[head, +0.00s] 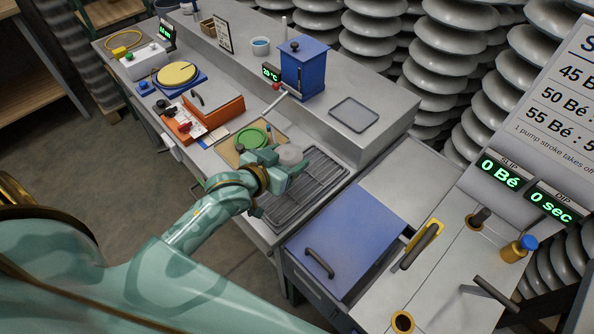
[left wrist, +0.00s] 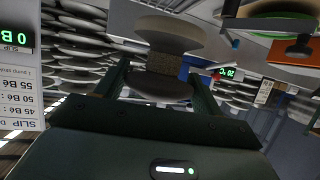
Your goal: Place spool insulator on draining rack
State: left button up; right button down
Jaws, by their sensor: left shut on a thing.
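The spool insulator (head: 290,155) is a pale grey spool, held in my left gripper (head: 281,167) above the left end of the draining rack. In the left wrist view the spool insulator (left wrist: 168,45) shows two wide rims and a rough, speckled brownish waist between the two fingers. The draining rack (head: 318,180) is a dark grey wire grid on the metal counter, and no object shows on its visible bars. My left arm hides part of its left side. I cannot tell the exact gap between spool and rack. My right gripper is in neither view.
A tan board with a green disc (head: 252,137) lies left of the rack. An orange box (head: 212,120) is farther left. A blue lidded bin (head: 345,235) stands in front right. A blue pump box (head: 304,68) and a grey tray (head: 354,114) stand on the raised shelf behind.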

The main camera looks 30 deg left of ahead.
pick_arm(q)
jog(key=w+f, duration=0.1)
jog(key=w+d+f+b, duration=0.1)
jog(key=f, duration=0.1)
jog(key=shift+w, duration=0.2)
jog(key=f, duration=0.1)
jog(key=f+b, duration=0.2)
jog(key=shift+w+d+f, duration=0.15)
jog(key=shift+w+f, duration=0.1)
jog(key=shift+f, duration=0.15)
jog(key=shift+r, duration=0.1)
jog(key=o, duration=1.3)
jog(key=shift+c, duration=0.2)
